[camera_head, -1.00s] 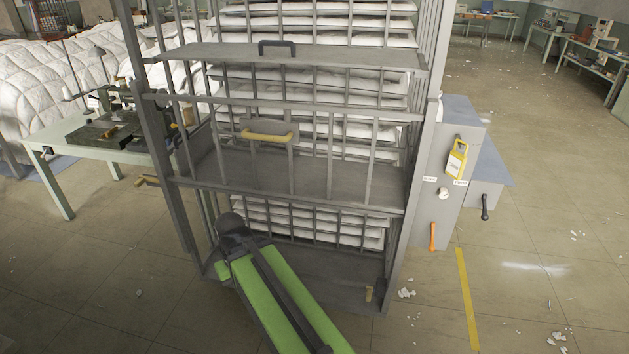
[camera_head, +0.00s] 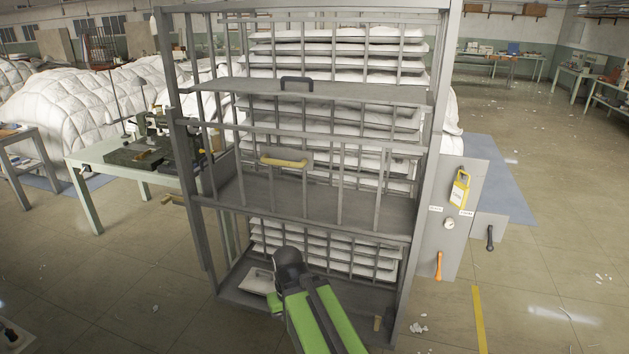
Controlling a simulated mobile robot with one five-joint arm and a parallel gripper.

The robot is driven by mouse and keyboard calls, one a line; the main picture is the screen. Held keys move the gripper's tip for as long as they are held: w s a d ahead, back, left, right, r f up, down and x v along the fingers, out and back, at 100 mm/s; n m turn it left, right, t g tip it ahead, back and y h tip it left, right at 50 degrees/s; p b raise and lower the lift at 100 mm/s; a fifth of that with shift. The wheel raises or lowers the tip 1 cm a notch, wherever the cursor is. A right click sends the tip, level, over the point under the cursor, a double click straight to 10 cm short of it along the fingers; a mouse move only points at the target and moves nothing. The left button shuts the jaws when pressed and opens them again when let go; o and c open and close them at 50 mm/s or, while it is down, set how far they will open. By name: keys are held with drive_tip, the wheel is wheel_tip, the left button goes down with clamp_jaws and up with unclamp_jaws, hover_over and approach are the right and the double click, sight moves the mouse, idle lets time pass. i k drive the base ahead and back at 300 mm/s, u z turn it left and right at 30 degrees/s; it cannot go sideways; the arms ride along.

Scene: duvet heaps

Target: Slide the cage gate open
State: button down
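The grey metal cage (camera_head: 176,130) stands upright in front of me, with stacked white quilted duvets (camera_head: 340,48) behind its bars. A barred gate (camera_head: 341,190) with a yellow handle (camera_head: 284,162) sits in the middle of its front. A dark handle (camera_head: 297,82) is on the flat grey panel above it. My green and black arm reaches up from the bottom of the view to the cage's lower part.
A pale green workbench (camera_head: 90,168) with tools is at left. Floor at right is mostly open.

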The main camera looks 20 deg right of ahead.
sight(303, 159)
drive_tip(key=z, duration=0.35)
drive_tip(key=i, duration=1)
drive_tip(key=u, duration=2.9)
drive_tip(key=k, duration=1.05)
drive_tip(key=z, duration=0.45)
drive_tip(key=i, duration=1)
drive_tip(key=u, duration=0.1)
